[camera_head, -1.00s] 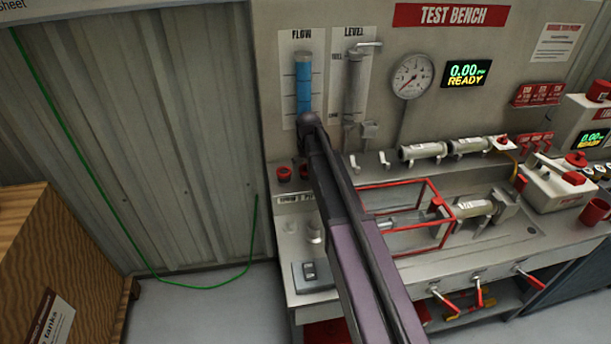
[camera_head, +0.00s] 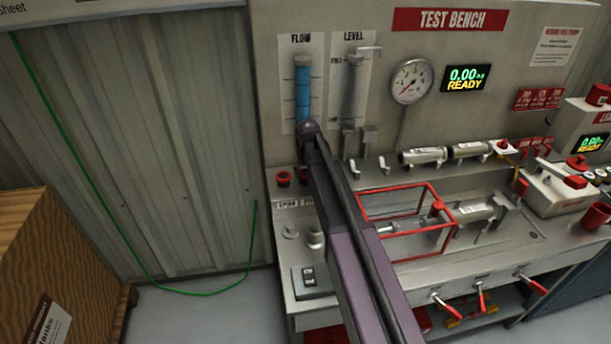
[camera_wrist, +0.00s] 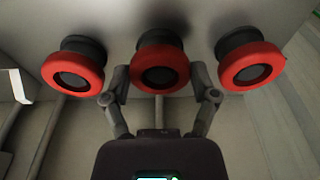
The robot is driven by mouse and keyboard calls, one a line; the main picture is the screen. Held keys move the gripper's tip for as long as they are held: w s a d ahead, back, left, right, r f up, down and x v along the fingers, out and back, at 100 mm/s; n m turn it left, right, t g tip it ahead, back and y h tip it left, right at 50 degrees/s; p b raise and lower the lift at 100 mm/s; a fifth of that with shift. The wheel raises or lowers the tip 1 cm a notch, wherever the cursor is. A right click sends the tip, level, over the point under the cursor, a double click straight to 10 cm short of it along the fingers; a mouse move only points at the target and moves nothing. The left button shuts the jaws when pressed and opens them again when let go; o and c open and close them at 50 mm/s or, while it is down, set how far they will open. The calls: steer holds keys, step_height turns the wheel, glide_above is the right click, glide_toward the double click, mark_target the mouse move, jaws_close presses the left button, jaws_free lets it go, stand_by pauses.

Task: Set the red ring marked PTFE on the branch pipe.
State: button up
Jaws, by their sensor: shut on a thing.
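Three red rings show in the wrist view, each on the end of a dark round holder: a left ring (camera_wrist: 50,78), a middle ring (camera_wrist: 159,89) and a right ring (camera_wrist: 228,79). My gripper (camera_wrist: 161,80) has one finger at each side of the middle ring and is shut on it. The ring is still at its holder. No PTFE marking is readable, so I cannot tell which ring bears it. In the head view a red ring (camera_head: 283,178) shows left of my arm, which hides my gripper. I cannot make out the branch pipe for certain.
The test bench has a red wire frame (camera_head: 395,188) right of my arm and a switch box (camera_head: 312,281) at its front left. Short grey fittings (camera_head: 290,230) stand on the bench. A wooden crate (camera_head: 60,255) is at the left, with clear floor between.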

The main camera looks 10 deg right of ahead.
steer(key=shift+r, duration=0.1)
steer(key=shift+r+p, duration=3.65)
steer(key=shift+p, duration=0.1)
